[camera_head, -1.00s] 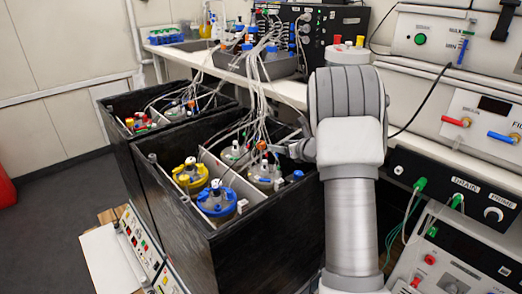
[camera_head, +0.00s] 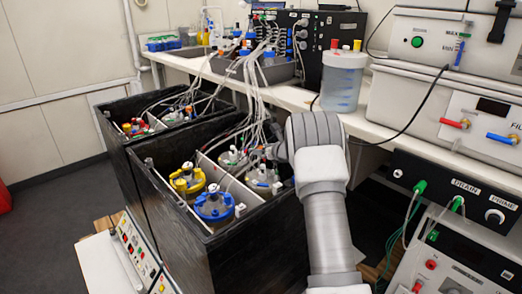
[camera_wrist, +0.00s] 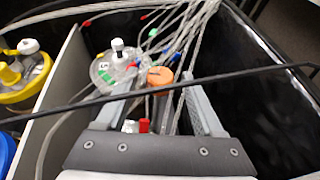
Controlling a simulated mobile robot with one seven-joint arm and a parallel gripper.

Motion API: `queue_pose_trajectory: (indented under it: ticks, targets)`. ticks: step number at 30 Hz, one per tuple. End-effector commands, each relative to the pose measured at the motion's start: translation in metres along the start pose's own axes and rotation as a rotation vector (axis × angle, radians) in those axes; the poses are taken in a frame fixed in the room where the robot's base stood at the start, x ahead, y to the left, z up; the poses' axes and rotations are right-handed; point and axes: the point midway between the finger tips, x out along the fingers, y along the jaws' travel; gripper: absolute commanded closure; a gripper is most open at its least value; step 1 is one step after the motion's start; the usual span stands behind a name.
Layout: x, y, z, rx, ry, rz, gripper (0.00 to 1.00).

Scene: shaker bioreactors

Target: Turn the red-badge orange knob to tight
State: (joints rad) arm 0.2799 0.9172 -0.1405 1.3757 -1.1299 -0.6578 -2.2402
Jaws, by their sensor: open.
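The orange knob (camera_wrist: 160,76) shows in the wrist view, on top of a vessel in the black box (camera_head: 250,240). My gripper (camera_wrist: 158,90) is open, with one finger on each side of the knob. I cannot tell whether the fingers touch it. A red piece (camera_wrist: 143,125) shows nearer, between the fingers; I cannot tell if it is the badge. In the head view my gripper (camera_head: 272,152) is low over the right rear of the box, and my arm hides part of that area. The knob's turn position cannot be read.
A black cable (camera_wrist: 250,79) crosses the wrist view in front of the fingers. Grey tubes (camera_head: 262,105) run from the vessels to the bench. A vessel with a white-topped post (camera_wrist: 117,50) is close by. Yellow (camera_head: 187,178) and blue (camera_head: 213,204) vessel tops stand left, past a divider.

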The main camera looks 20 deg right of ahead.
Motion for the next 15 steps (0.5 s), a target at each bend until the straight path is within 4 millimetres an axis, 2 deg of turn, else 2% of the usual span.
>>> queue_pose_trajectory:
  ticks: [8, 15]
  targets:
    - [0.0011, 0.0001, 0.0003, 0.001, 0.000, 0.000, 0.31]
    - [0.0008, 0.0000, 0.0003, 0.001, 0.000, 0.000, 0.74]
